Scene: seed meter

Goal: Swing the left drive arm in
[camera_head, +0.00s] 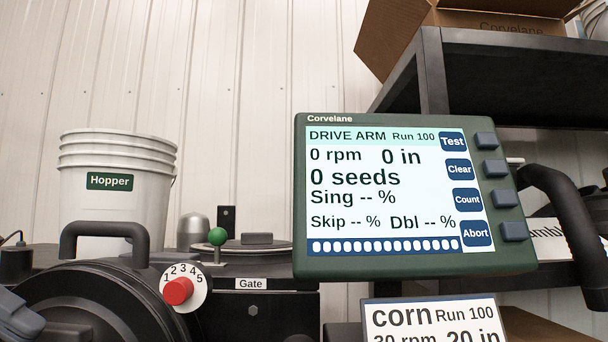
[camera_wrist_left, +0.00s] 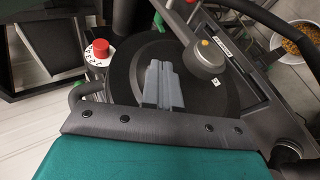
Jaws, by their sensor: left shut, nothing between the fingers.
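A monitor (camera_head: 395,200) shows "DRIVE ARM Run 100", 0 rpm, 0 in and 0 seeds. In the left wrist view, a dark round disc housing (camera_wrist_left: 215,95) lies under my left gripper (camera_wrist_left: 163,68), whose grey fingers are together and empty. A grey round drive head with a yellow dot (camera_wrist_left: 207,58) sits beyond the fingers to the right, perhaps part of the left drive arm. I cannot tell whether the fingers touch anything. In the head view, the black round housing (camera_head: 90,295) with a handle is at lower left. My right gripper is not in view.
A red knob (camera_head: 178,291) on a numbered dial, a green ball knob (camera_head: 217,236) and a "Gate" label (camera_head: 251,284) are near the housing. A white Hopper bucket (camera_head: 115,215) stands behind. A black shelf (camera_head: 500,45) and a black curved bar (camera_head: 565,210) are right.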

